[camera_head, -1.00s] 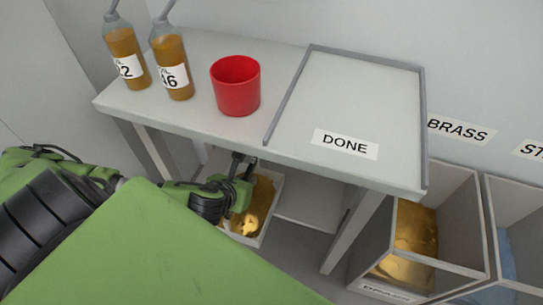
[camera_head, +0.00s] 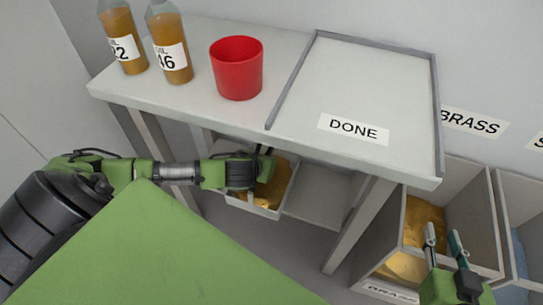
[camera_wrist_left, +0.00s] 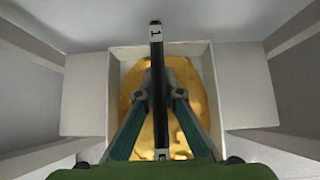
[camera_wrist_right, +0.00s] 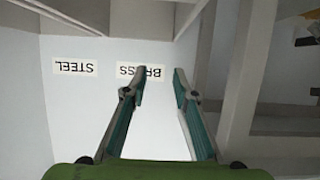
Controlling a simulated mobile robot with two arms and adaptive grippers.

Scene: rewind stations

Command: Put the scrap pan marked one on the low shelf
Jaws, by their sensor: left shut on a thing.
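The scrap pan marked one is a pale open box (camera_head: 270,211) with gold-coloured scrap in it, under the table in the head view. In the left wrist view the pan (camera_wrist_left: 114,75) has a dark bar handle (camera_wrist_left: 157,50) bearing a "1". My left gripper (camera_head: 262,165) is shut on that handle, and its fingers also show in the left wrist view (camera_wrist_left: 158,92). The low shelf (camera_head: 316,203) is a grey board beneath the table, beside the pan. I cannot tell whether the pan touches it. My right gripper (camera_head: 443,235) is open and empty before the brass bin.
The table (camera_head: 225,120) above carries two bottles (camera_head: 122,42) (camera_head: 169,50), a red cup (camera_head: 237,75) and an empty framed area marked DONE (camera_head: 375,80). A table leg (camera_head: 352,230) stands right of the shelf. The brass bin (camera_head: 384,240) is at the right.

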